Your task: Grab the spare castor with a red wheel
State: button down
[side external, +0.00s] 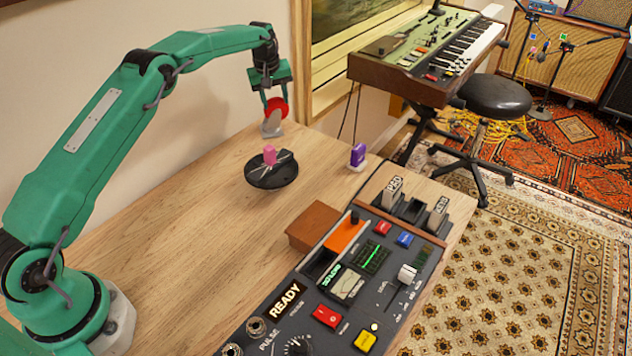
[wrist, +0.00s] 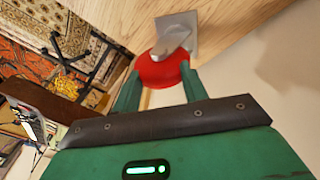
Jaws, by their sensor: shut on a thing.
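The spare castor (side external: 276,108) has a red wheel and a grey metal bracket with a flat plate. It is at the far end of the wooden table in the side view, with the red wheel up and the plate down. My gripper (side external: 273,97) is shut on it, with its fingers at the red wheel. In the wrist view the castor's red wheel (wrist: 161,70) sits between the two green fingers (wrist: 158,84), and the grey plate shows beyond it. I cannot tell whether the plate touches the table.
A dark round turntable (side external: 271,173) with a pink piece (side external: 269,154) stands near the castor. A purple object (side external: 358,155) on a white base is to the right. A control console (side external: 350,285) fills the table's front right. Bare wood (side external: 190,220) lies left of the turntable.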

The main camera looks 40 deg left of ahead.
jog(key=shift+r, duration=0.1)
jog(key=shift+w+v, duration=0.2)
jog(key=shift+v, duration=0.8)
jog(key=shift+w+v, duration=0.2)
jog(key=shift+v, duration=0.75)
jog(key=s+d+r, duration=0.4)
jog(key=d+r, duration=0.3)
jog(key=d, duration=0.4)
jog(key=shift+w, duration=0.1)
